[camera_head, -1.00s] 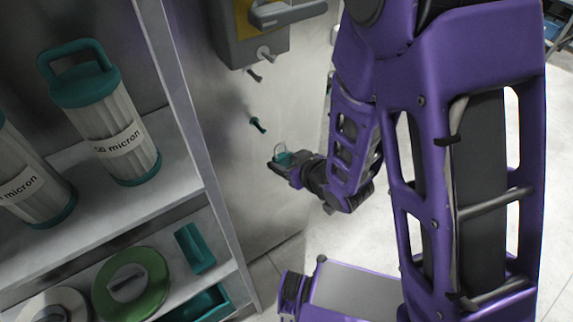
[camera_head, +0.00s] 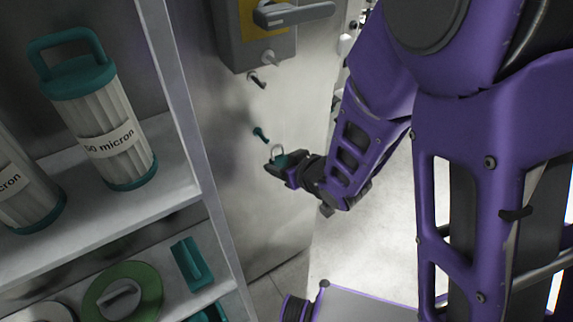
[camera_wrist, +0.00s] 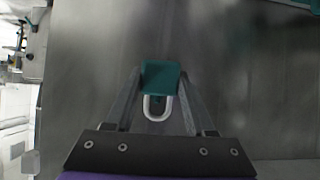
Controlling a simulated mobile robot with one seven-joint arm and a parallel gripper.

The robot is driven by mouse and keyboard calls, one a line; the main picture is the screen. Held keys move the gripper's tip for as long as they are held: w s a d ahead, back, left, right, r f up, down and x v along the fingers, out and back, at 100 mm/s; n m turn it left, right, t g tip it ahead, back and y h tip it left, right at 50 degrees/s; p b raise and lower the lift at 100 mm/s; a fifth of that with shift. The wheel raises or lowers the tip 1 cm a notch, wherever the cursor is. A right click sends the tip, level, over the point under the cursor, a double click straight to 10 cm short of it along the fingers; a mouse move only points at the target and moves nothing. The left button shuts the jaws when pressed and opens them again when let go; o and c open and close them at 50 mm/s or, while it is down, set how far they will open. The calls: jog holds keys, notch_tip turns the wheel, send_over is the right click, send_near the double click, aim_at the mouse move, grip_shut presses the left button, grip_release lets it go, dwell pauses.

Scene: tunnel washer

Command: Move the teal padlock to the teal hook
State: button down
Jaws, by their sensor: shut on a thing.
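The teal padlock (camera_head: 279,159) is held in my gripper (camera_head: 274,167), with its pale shackle standing up in the head view. In the wrist view the teal body of the padlock (camera_wrist: 161,75) sits between the two fingertips (camera_wrist: 160,80), and the shackle points toward the bottom of the picture. The teal hook (camera_head: 261,134) sticks out of the grey metal panel, a little above and left of the padlock in the head view. The padlock looks apart from the hook. A dark hook (camera_head: 257,80) is higher on the same panel.
A grey box with a lever handle (camera_head: 293,12) is above the hooks. Open floor (camera_head: 365,240) lies right of the panel.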

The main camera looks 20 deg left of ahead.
jog(key=shift+w+a+f+b, duration=0.15)
jog(key=shift+w+a+f, duration=0.1)
jog(key=shift+w+a, duration=0.6)
jog(key=shift+w+a+f+b, duration=0.1)
jog(key=shift+w+a+f, duration=0.15)
jog(key=shift+w+a, duration=0.6)
jog(key=shift+w+a+f+b, duration=0.2)
jog(key=shift+w+a, duration=0.35)
jog(key=shift+a, duration=0.5)
jog(key=shift+c, duration=0.9)
grip_release()
